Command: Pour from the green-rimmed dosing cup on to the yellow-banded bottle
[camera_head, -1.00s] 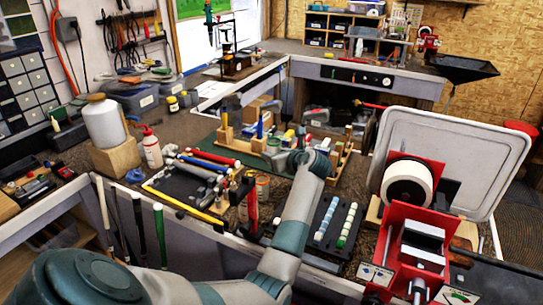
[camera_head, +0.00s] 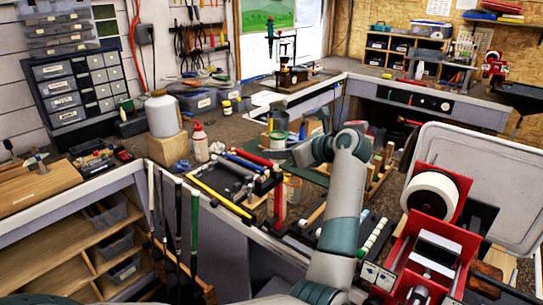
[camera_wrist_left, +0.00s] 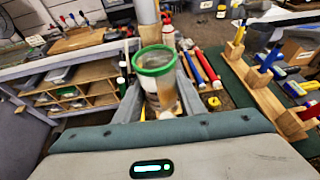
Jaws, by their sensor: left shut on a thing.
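The green-rimmed dosing cup (camera_head: 278,140) is in my left gripper (camera_head: 294,150), above the bench. In the left wrist view the clear cup (camera_wrist_left: 156,80) stands roughly upright between the finger pads, its green rim towards the camera. My left gripper (camera_wrist_left: 160,112) is shut on it. I cannot make out its contents clearly. A white bottle with a red nozzle (camera_head: 200,143) stands left of the cup, apart from it. I cannot make out which bottle has the yellow band. My right gripper is not in view.
A large white jug (camera_head: 162,114) stands on a wooden block (camera_head: 168,149). A dark tray of coloured tubes (camera_head: 225,180) lies in front of the cup. Wooden racks stand right of it. A red machine with a white roll (camera_head: 432,197) is at the right. Club shafts hang at the front edge.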

